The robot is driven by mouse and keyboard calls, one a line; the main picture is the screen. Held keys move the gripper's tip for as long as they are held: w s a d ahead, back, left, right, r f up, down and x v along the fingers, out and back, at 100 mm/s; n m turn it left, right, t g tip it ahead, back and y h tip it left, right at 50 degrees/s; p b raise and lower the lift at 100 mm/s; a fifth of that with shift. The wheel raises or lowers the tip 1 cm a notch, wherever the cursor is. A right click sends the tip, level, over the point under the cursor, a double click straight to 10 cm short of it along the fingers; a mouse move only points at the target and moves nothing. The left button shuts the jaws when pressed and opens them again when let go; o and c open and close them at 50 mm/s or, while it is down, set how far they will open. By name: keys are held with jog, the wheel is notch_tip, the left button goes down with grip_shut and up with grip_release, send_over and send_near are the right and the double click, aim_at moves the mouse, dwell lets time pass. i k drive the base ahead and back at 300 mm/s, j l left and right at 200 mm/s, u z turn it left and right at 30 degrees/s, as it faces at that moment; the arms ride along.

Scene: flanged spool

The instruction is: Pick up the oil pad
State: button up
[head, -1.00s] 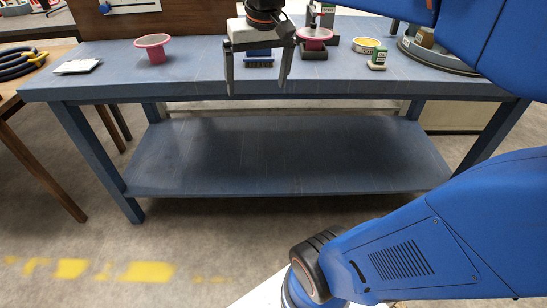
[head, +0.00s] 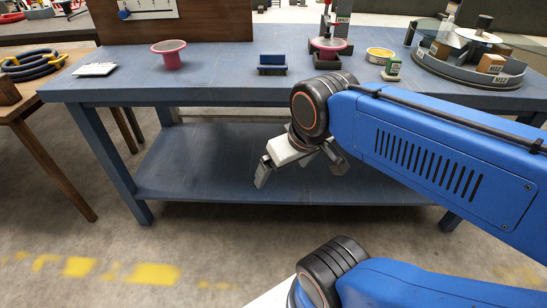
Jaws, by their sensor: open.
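No thing in view is plainly marked as the oil pad, and I cannot tell for sure which it is. A flat white pad-like stack (head: 95,69) lies at the left end of the blue table (head: 220,90). A shallow round yellow tin (head: 380,54) sits right of centre on the table. My gripper (head: 300,168) is open and empty, in front of the table and below its top, with its fingers spread. It is apart from everything on the table top.
A pink flanged spool (head: 168,53) stands near the left. A blue brush-like block (head: 272,64), a second pink spool (head: 328,44) on a dark stand, a small green-labelled bottle (head: 391,68) and a round grey tray (head: 465,73) stand further right. The lower shelf (head: 230,180) is empty.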

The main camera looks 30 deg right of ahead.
aim_at(394, 64)
jog(key=z, duration=1.4)
